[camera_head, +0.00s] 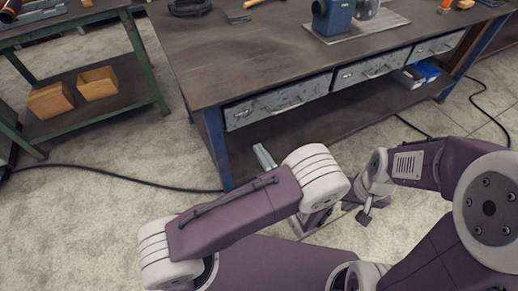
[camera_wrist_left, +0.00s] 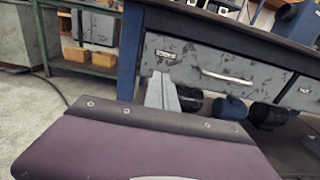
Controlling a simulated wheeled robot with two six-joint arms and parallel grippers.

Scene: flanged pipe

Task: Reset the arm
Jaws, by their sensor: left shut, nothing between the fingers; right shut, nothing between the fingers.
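My left arm (camera_head: 235,212) is folded across the lower middle of the head view. The grey fingertips of my left gripper (camera_head: 264,156) show beyond its purple link, in front of the workbench's lower opening; the rest of the gripper is hidden. In the left wrist view the left gripper's fingers (camera_wrist_left: 161,91) are together and empty, behind a purple link. My right arm (camera_head: 420,165) comes in from the right, bent. My right gripper (camera_head: 365,214) points down over the floor, shut and empty, partly hidden by the left arm.
A dark workbench (camera_head: 260,55) with grey drawers (camera_head: 280,100) stands just ahead of both arms. A blue flanged part (camera_head: 332,18) stands on its plate (camera_head: 384,26). A green-legged shelf (camera_head: 110,115) with two wooden bins is at left. A black cable (camera_head: 105,172) crosses the floor.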

